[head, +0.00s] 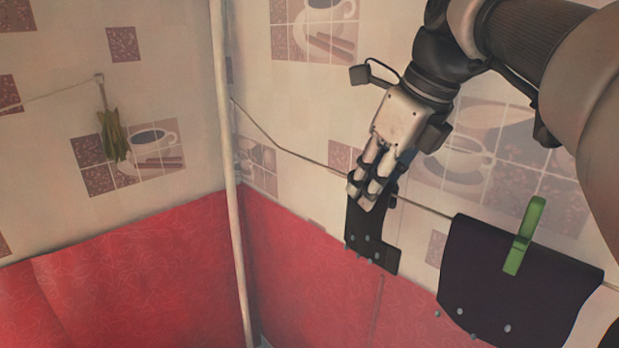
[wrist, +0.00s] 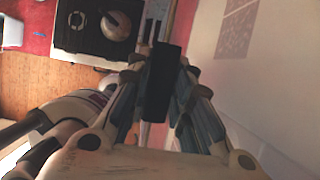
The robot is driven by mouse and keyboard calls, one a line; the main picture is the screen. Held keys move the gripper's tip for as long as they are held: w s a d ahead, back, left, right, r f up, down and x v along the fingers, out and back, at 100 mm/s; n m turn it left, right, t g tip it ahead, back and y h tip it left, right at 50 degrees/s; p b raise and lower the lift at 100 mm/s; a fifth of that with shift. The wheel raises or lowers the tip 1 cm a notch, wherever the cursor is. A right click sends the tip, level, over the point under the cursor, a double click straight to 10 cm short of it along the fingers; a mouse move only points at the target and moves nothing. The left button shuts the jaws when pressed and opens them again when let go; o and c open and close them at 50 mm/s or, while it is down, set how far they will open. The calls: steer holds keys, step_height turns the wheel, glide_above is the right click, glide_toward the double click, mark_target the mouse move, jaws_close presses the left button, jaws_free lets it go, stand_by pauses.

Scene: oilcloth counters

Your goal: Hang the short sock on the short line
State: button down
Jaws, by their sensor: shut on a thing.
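My gripper (head: 368,190) is shut on a small black cloth piece with grey dots, which looks like the short sock (head: 371,242). The sock hangs down from the fingertips. In the wrist view it is a dark strip (wrist: 164,85) between the fingers. A thin line (head: 290,150) runs along the right wall and passes at the height of the fingers and sock. I cannot tell whether the sock touches it or is only in front. Another line (head: 55,93) runs along the left wall to a hook. I cannot tell which is the short one.
A larger dark cloth (head: 480,265) hangs on the right wall's line under a green clothespin (head: 524,235). A pale pole (head: 230,180) stands near the corner. A dried bunch (head: 112,135) hangs at the left hook. The wrist view shows a pot (wrist: 118,25) on a dark square top.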

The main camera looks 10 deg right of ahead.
steer(key=c, duration=1.3)
jaws_free()
steer(key=shift+c, duration=0.2)
